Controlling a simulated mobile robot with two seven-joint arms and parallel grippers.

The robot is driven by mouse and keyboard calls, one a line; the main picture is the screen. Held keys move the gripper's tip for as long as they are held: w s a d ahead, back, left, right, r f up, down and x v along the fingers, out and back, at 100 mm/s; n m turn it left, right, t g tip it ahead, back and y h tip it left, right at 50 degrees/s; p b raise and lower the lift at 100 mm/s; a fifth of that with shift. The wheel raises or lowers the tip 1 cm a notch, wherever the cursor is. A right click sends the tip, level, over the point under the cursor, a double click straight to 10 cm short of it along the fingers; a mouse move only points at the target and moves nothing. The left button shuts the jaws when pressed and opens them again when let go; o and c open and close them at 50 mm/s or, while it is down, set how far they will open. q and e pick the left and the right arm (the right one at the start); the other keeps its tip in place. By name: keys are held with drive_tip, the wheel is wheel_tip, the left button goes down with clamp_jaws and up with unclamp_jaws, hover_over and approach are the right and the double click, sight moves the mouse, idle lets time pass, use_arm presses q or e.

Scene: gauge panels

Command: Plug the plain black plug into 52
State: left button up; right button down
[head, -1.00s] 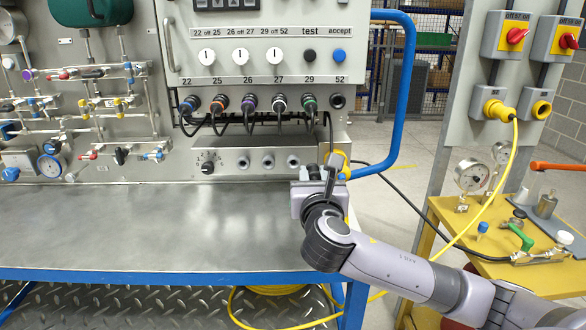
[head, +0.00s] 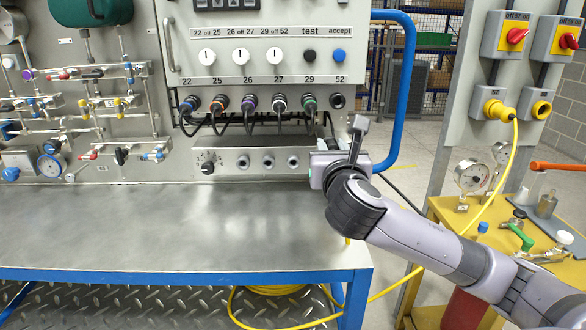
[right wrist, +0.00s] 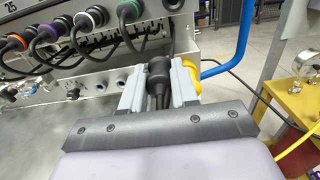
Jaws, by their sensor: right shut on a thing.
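The plain black plug (right wrist: 158,72) sits between the fingers of my right gripper (right wrist: 158,88) in the right wrist view. The right gripper (head: 327,152) is shut on it, in front of the panel's lower right part. Socket 52 (head: 338,101) is a dark, empty round socket at the right end of the row, above the gripper; it also shows at the top of the right wrist view (right wrist: 174,4). The plug is apart from it. In the head view the plug is mostly hidden by the gripper. My left gripper is out of view.
Cabled plugs with coloured rings fill sockets 22 to 29, the green-ringed one (head: 309,104) being nearest. A yellow part (right wrist: 190,76) is close beside the right finger. A blue tube handle (head: 398,100) stands right of the panel. The metal bench top (head: 160,225) is clear.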

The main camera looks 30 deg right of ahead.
wheel_tip(320, 180, up, 6)
drive_tip(key=s+d, duration=0.1)
drive_tip(key=d, duration=0.1)
drive_tip(key=shift+s+d+f, duration=0.15)
drive_tip(key=shift+s+d, duration=0.15)
drive_tip(key=shift+d, duration=0.05)
idle(0.4)
drive_tip(key=w+d+n, duration=0.3)
drive_tip(key=w+n, duration=0.2)
drive_tip(key=shift+w+d, duration=0.15)
idle(1.0)
drive_tip(key=shift+x, duration=1.35)
idle(2.1)
drive_tip(key=c, duration=0.8)
unclamp_jaws()
